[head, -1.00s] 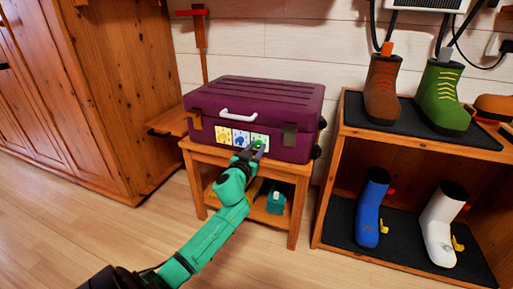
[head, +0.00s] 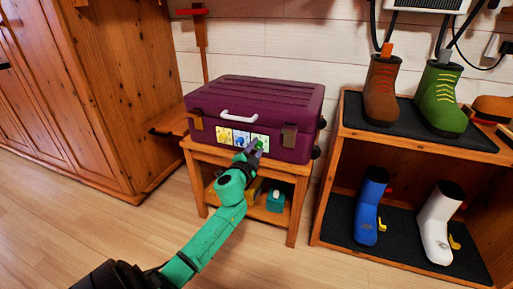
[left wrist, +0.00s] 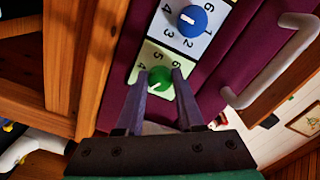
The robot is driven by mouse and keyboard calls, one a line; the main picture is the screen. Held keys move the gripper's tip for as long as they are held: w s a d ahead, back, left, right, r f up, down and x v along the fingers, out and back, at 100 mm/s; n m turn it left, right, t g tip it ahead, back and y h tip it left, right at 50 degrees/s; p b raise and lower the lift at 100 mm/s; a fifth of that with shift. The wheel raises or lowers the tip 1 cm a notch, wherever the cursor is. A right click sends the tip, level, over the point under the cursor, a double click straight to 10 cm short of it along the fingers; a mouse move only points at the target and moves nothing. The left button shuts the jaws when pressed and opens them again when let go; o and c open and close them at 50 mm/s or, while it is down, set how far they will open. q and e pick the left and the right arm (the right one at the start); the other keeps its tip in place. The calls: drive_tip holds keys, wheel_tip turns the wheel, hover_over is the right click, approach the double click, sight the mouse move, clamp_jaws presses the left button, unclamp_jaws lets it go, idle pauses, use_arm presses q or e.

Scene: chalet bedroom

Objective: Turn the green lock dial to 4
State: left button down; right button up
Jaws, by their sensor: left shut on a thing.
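The purple suitcase (head: 258,94) stands on a small wooden table, with a yellow, a blue and a green dial plate in a row on its front. The green lock dial (left wrist: 159,80) is a round knob on a pale green plate (left wrist: 150,56) with 4, 5 and 6 legible around it. My left gripper (left wrist: 159,84) is shut on the green dial, one finger on either side. It also shows in the head view (head: 255,147), covering part of the green plate. A short pale mark shows on the dial, but which number it points to is unclear. My right gripper is not in view.
The blue dial (left wrist: 192,20) is beside the green one. A white handle (head: 239,117) sticks out from the suitcase front. The wooden table (head: 291,175) has a lower shelf with a teal object (head: 275,201). A boot shelf (head: 343,130) stands right; the floor in front is clear.

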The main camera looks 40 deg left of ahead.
use_arm(q)
drive_tip(key=m, duration=0.6)
drive_tip(key=shift+f, duration=0.1)
drive_tip(key=m, duration=0.6)
drive_tip(key=shift+p, duration=0.35)
drive_tip(key=c, duration=0.5)
unclamp_jaws()
drive_tip(key=v, duration=1.4)
drive_tip(key=shift+s+d, duration=0.15)
drive_tip(key=shift+s, duration=0.2)
